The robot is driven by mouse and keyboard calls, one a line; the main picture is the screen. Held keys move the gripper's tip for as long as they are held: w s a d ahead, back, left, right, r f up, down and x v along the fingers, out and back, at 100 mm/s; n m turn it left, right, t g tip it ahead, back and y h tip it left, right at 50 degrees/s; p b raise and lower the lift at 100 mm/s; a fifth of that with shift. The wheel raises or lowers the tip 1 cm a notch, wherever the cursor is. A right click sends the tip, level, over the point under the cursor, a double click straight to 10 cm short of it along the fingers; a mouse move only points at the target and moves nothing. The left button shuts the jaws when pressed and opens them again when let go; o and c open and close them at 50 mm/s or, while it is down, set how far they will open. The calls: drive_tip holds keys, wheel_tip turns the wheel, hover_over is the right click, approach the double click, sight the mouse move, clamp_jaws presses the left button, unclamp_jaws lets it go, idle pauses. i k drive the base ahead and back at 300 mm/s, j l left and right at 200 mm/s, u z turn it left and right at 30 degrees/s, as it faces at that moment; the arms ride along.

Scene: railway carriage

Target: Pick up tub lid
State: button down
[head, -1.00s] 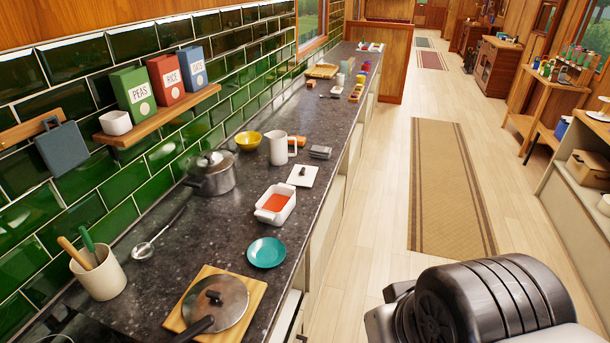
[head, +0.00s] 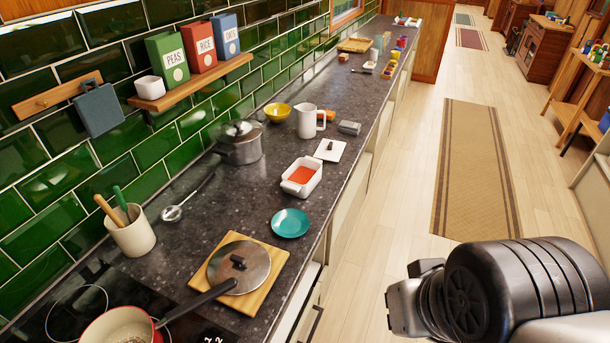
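The tub lid (head: 330,150), a flat white square with a small dark knob, lies on the dark counter. It is just behind the white tub (head: 302,189), which is open and shows an orange-red content. The lid and tub are apart. A part of my own arm, dark and ribbed, fills the lower right of the head view, over the floor beside the counter. My gripper's fingers do not show.
A grey box (head: 349,128) and a white pitcher (head: 307,122) stand close behind the lid. A lidded pot (head: 241,148) is to the left. A teal plate (head: 290,223) and a pan lid on a board (head: 256,303) lie nearer. The floor alongside is clear.

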sight(330, 151)
drive_tip(key=i+l, duration=0.15)
drive_tip(key=l, duration=0.25)
drive_tip(key=i+l+u, duration=0.15)
drive_tip(key=l, duration=0.25)
drive_tip(key=i+l+u, duration=0.3)
drive_tip(key=i+l, duration=0.35)
drive_tip(key=i+l+u, duration=0.35)
drive_tip(key=i+l, duration=0.35)
drive_tip(key=l, duration=0.15)
drive_tip(key=i+j, duration=0.15)
drive_tip(key=i, duration=0.15)
drive_tip(key=i+j+u, duration=0.15)
drive_tip(key=i, duration=0.2)
